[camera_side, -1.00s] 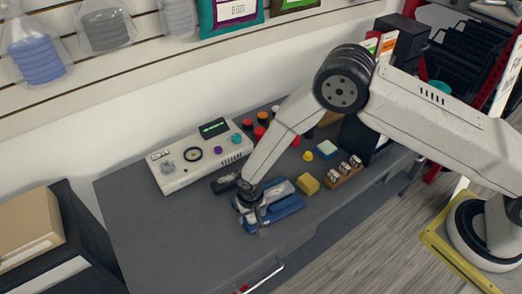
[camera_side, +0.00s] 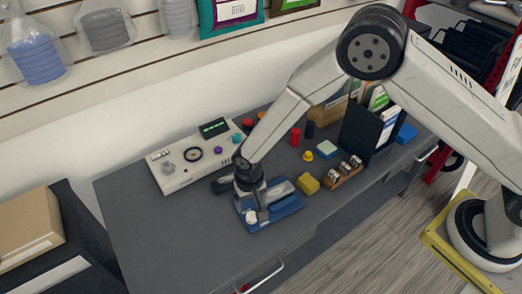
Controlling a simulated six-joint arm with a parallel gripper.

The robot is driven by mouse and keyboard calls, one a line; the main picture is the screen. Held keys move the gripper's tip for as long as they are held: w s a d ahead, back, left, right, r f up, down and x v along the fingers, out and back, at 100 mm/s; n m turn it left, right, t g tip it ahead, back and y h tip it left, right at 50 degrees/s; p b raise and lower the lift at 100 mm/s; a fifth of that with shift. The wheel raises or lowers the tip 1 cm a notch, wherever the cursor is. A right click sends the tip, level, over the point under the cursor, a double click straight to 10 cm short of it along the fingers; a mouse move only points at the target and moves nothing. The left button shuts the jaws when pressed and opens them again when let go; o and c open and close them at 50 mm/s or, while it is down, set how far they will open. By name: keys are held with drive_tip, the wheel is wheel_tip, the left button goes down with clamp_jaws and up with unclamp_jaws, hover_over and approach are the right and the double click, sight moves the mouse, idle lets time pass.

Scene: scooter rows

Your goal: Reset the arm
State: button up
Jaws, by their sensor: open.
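My gripper (camera_side: 260,212) reaches down over a blue holder (camera_side: 285,207) on the dark grey table. My gripper is open, with its fingers small and partly lost against the blue. A small white piece (camera_side: 251,216) shows at the left side of the blue holder, close beside the fingertips. I cannot tell whether the fingers touch it. A grey piece lies on the blue holder to the right of the fingers.
A white control panel (camera_side: 175,178) with knobs stands behind left of my gripper. A yellow block (camera_side: 308,184), a brown rack (camera_side: 342,178) and a dark upright stand (camera_side: 358,134) are to the right. The table's left part (camera_side: 160,235) is clear.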

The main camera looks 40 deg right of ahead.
drive_tip(key=shift+r, duration=0.3)
drive_tip(key=shift+d+r, duration=0.35)
drive_tip(key=shift+r, duration=0.1)
drive_tip(key=s+d+r+n+t, duration=0.1)
drive_tip(key=s+d+r, duration=0.5)
drive_tip(key=d+r, duration=0.3)
drive_tip(key=s+d+r+n+t, duration=0.1)
drive_tip(key=s+d+r, duration=0.5)
drive_tip(key=d+r, duration=0.3)
drive_tip(key=d, duration=0.4)
drive_tip(key=shift+s+r+t, duration=0.25)
drive_tip(key=shift+s+t, duration=0.05)
drive_tip(key=shift+s, duration=0.1)
